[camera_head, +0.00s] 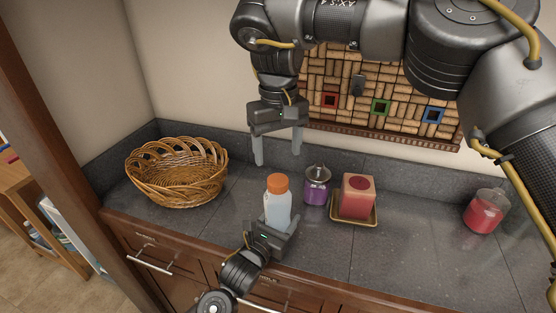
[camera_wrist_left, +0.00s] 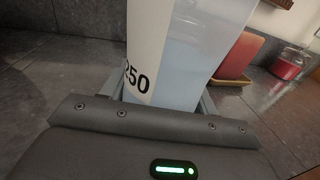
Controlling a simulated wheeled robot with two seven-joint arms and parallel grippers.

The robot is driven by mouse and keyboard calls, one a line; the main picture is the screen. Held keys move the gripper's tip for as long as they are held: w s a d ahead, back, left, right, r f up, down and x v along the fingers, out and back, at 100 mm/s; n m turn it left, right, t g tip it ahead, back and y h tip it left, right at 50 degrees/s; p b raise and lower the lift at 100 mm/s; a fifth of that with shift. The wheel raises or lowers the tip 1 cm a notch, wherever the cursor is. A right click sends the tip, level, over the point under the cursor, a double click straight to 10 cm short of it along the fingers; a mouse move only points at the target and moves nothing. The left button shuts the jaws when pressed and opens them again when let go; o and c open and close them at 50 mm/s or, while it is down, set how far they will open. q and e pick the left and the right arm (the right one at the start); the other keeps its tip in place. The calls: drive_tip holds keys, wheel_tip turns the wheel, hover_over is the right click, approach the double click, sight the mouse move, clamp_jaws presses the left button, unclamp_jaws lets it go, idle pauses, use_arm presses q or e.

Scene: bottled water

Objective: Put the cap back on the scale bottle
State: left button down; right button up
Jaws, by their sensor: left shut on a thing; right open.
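The scale bottle (camera_head: 277,210) is a pale, translucent bottle standing upright near the counter's front. An orange cap (camera_head: 278,184) sits on its top; I cannot tell whether it is fully tightened. My left gripper (camera_head: 280,232) is shut around the lower part of the bottle. In the left wrist view the bottle (camera_wrist_left: 178,60) fills the middle, between the fingers, with "50" printed on its white side; its top is out of that frame. My right gripper (camera_head: 277,157) hangs above and slightly behind the cap, fingers pointing down, open and empty, apart from the cap.
A wicker basket (camera_head: 178,172) stands at the left. A purple jar (camera_head: 317,186) and a red candle (camera_head: 358,197) on a gold tray (camera_head: 353,220) are close to the bottle's right. A red jar (camera_head: 484,214) is farther right. Clear counter (camera_head: 410,235) lies between them.

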drive_tip(key=shift+r, duration=0.2)
use_arm(q)
drive_tip(key=shift+c, duration=1.6)
unclamp_jaws()
drive_tip(key=b+v, duration=0.1)
drive_tip(key=v, duration=0.9)
drive_tip(key=shift+s+a+b, duration=0.2)
drive_tip(key=shift+s+b, duration=0.15)
drive_tip(key=shift+b, duration=0.05)
use_arm(e)
drive_tip(key=shift+f, duration=0.85)
